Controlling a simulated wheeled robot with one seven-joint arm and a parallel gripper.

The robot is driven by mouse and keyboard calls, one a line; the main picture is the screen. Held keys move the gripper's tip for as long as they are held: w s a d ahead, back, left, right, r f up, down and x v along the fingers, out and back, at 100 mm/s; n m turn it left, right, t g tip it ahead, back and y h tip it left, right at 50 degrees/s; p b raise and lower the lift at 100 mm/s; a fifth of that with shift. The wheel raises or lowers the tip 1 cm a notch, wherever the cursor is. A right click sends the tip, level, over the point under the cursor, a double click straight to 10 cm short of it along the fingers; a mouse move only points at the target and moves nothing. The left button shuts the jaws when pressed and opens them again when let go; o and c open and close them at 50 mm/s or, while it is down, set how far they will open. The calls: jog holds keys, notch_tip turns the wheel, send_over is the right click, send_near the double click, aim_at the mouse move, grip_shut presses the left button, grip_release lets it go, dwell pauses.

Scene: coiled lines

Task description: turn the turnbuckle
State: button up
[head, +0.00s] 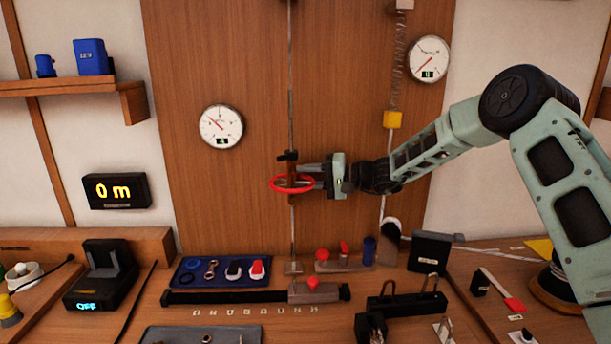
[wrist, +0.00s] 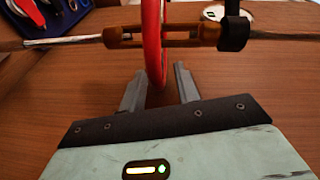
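The turnbuckle (head: 291,199) is on a thin vertical line in front of the wooden panel, with a red ring (head: 279,190) around its body. In the wrist view the turnbuckle (wrist: 185,35) runs across the top, an orange-brown frame with rods at both ends. The red ring (wrist: 152,35) crosses it there. My gripper (head: 303,177) reaches in from the right at ring height. In the wrist view my gripper (wrist: 160,70) is open, its two fingers on either side of the ring's near edge with gaps showing. A black piece (wrist: 234,30) sits at the turnbuckle's right end.
A dial gauge (head: 221,127) hangs left of the line; another (head: 429,59) hangs upper right, near a spring line with a yellow block (head: 392,119). A display (head: 116,190) reads "0 m". Below, the bench holds a blue tray (head: 185,280) of small parts and red-knobbed fittings (head: 313,288).

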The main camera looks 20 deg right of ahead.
grip_shut()
jog(key=t+b, duration=0.1)
jog(key=b, duration=0.2)
jog(key=shift+s+d+f+m, duration=0.1)
jog(key=shift+f+m, duration=0.1)
jog(key=shift+m, duration=0.2)
